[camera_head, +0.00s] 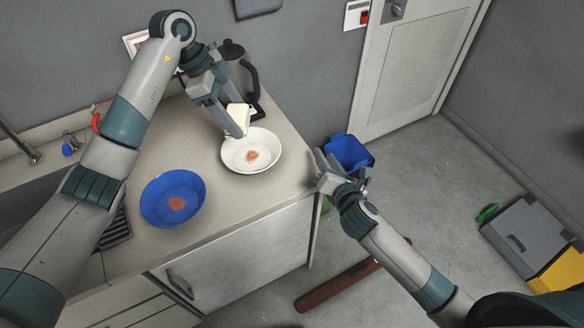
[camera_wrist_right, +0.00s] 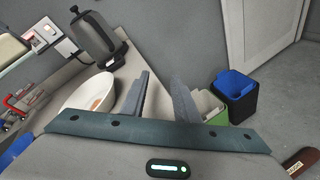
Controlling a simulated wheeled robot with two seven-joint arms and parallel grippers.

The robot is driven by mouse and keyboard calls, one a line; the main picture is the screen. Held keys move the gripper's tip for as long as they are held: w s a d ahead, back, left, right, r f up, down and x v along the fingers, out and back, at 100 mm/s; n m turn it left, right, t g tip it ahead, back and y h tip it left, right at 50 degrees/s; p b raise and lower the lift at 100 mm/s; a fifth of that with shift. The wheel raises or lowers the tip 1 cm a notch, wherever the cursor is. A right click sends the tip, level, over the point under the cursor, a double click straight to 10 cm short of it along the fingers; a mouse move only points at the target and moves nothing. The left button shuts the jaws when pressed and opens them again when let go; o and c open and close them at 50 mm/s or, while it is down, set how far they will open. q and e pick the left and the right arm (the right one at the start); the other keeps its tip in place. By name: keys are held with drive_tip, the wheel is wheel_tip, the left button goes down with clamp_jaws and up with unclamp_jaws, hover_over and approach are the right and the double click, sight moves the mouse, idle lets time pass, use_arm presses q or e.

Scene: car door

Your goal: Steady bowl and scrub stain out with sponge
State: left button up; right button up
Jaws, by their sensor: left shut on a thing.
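My left gripper (camera_head: 238,122) is shut on a cream-white block, the sponge (camera_head: 239,113), and holds it over the back-left rim of the white bowl (camera_head: 265,158). I cannot tell whether the sponge touches the bowl. The white bowl has a reddish-brown stain (camera_head: 252,156) inside. A blue bowl (camera_head: 161,207) with a similar stain stands to its left on the counter. My right gripper (camera_head: 328,163) is open and empty, off the counter's right edge and apart from the white bowl. In the right wrist view, the white bowl (camera_wrist_right: 78,96) is left of the spread fingers (camera_wrist_right: 162,92).
A dark kettle or coffee maker (camera_head: 247,80) stands behind the white bowl. A sink and tap (camera_head: 18,142) are at the left. A brown bar-like thing (camera_head: 338,284) lies on the floor.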

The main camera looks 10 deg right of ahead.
use_arm(q)
drive_tip(key=shift+a, duration=0.15)
use_arm(e)
drive_tip(key=n+y, duration=0.2)
approach(278, 148)
drive_tip(key=shift+s+d+r+g, duration=0.4)
drive_tip(key=shift+s+r, duration=0.05)
drive_tip(key=shift+s+a+r, duration=0.1)
drive_tip(key=shift+s+a, duration=0.1)
drive_tip(key=shift+a, duration=0.1)
drive_tip(key=shift+w, duration=0.15)
drive_tip(key=x, duration=1.1)
drive_tip(key=shift+w+f, duration=0.3)
drive_tip(key=shift+w, duration=0.05)
drive_tip(key=shift+a, duration=0.1)
clamp_jaws()
use_arm(q)
drive_tip(key=w+d+f, duration=0.2)
drive_tip(key=w+f, duration=0.1)
drive_tip(key=f, duration=0.3)
use_arm(e)
drive_tip(key=shift+s+f, duration=0.1)
drive_tip(key=shift+f, duration=0.1)
